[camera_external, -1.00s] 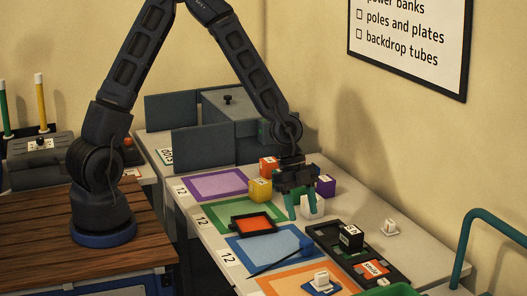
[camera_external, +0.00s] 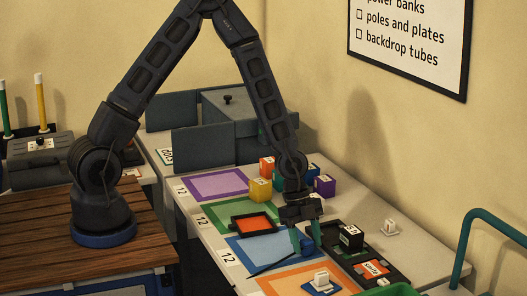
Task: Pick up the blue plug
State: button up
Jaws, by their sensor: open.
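The blue plug (camera_external: 307,246) is a small blue piece with a thin dark cord or rod running from it to the lower left. It lies at the right edge of the light blue mat (camera_external: 262,246). My gripper (camera_external: 307,243) points down over it with teal fingers open, one on each side of the plug in this view. The fingers partly hide the plug. I cannot tell whether they touch it or how far above the table they are.
A black tray (camera_external: 352,262) with a black block stands close at the right. A white piece on a blue base (camera_external: 321,285) is in front, on the orange mat. A black-framed orange tray (camera_external: 254,223) and several coloured blocks, including a yellow block (camera_external: 260,190), stand behind.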

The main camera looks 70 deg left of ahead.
jog(key=shift+d+f, duration=0.15)
jog(key=shift+f, duration=0.15)
jog(key=c, duration=1.1)
jog(key=shift+r, duration=0.1)
